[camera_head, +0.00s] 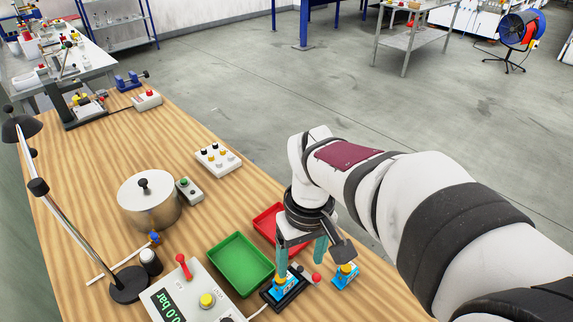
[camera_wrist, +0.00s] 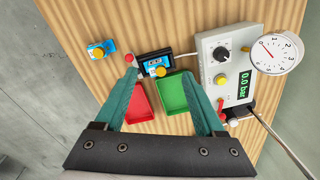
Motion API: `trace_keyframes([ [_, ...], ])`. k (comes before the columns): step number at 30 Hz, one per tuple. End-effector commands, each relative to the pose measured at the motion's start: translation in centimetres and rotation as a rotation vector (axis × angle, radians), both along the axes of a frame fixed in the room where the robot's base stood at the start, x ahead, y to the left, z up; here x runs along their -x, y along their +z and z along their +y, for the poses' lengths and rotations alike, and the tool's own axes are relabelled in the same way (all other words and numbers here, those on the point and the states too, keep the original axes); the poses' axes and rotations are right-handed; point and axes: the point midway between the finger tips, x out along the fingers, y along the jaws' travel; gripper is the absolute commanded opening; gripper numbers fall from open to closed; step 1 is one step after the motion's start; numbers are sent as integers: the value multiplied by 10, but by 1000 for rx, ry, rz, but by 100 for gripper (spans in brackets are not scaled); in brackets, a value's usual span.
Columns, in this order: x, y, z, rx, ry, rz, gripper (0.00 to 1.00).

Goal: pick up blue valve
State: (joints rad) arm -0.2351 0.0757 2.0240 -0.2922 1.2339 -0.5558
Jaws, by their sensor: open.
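One blue valve (camera_head: 345,275) with a yellow top lies loose on the wooden table, right of my gripper in the head view; it also shows at the upper left of the wrist view (camera_wrist: 97,50). A second blue valve (camera_head: 281,290) with a yellow top sits in a black holder (camera_head: 298,287); in the wrist view it is near the centre (camera_wrist: 153,65). My gripper (camera_head: 300,253) has teal fingers, open and empty, pointing down above the table. In the wrist view the fingertips (camera_wrist: 162,80) straddle the region of the holder, apparently above it. Height above the valves is hard to tell.
A green tray (camera_head: 240,262) and a red tray (camera_head: 268,215), partly hidden by my arm, lie beside the holder. A control box (camera_head: 170,292) with a pressure display and a gauge (camera_wrist: 277,50) stand close by. A metal pot (camera_head: 150,205) and lamp (camera_head: 128,285) stand farther left.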

Motion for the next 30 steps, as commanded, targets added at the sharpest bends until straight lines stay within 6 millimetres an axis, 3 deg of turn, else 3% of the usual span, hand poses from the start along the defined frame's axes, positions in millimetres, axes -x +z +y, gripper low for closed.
trace_keyframes([
  [1,-22,-12,15,13,128,-2,72],
  [3,-45,-24,31,27,272,-14,72],
  [6,-60,-37,42,36,369,-21,72],
  [8,-61,-49,43,37,383,-21,72],
  [15,-59,-116,42,37,378,-18,72],
  [27,-61,-184,38,37,375,-21,72],
  [30,-61,-192,38,38,375,-24,72],
])
